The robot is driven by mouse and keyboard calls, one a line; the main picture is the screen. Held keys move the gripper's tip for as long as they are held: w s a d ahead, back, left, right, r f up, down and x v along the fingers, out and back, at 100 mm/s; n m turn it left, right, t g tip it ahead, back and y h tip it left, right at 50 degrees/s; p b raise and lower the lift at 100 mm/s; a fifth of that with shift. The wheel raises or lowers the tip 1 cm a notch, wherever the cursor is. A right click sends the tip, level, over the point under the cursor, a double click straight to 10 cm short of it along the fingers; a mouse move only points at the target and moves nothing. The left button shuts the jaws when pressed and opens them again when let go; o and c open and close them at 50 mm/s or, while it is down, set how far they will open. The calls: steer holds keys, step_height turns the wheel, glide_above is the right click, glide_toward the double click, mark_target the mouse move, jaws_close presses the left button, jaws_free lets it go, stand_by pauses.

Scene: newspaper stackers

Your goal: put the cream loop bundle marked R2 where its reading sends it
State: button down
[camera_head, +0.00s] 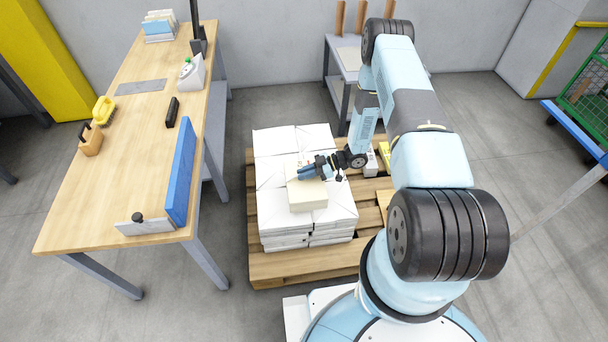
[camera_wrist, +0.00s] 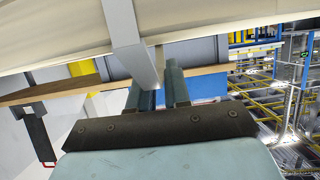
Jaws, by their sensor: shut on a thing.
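The cream bundle (camera_head: 308,198) is at the white stacks on the pallet, at their front middle in the head view. I cannot tell whether it rests on them or hangs just above. My gripper (camera_head: 308,172) is at the bundle's far side. In the wrist view the bundle (camera_wrist: 60,35) fills the top, and its pale loop (camera_wrist: 126,38) runs down to my gripper (camera_wrist: 162,82). The fingers are shut on the loop. The R2 mark is not readable. White bundles (camera_head: 285,228) are stacked around and below it.
The wooden pallet (camera_head: 290,266) bears the stacks. A wooden table (camera_head: 130,165) stands at left with a blue upright panel (camera_head: 181,172), brushes and a small device (camera_head: 191,74). A grey cart (camera_head: 343,62) stands behind, a green cage (camera_head: 590,90) at right. Floor is clear between table and pallet.

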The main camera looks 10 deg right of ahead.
steer(key=shift+w+a+f, duration=0.15)
steer(key=shift+w+f, duration=0.4)
steer(key=shift+f, duration=1.55)
steer(key=c, duration=1.1)
jaws_free()
steer(key=shift+f, duration=0.1)
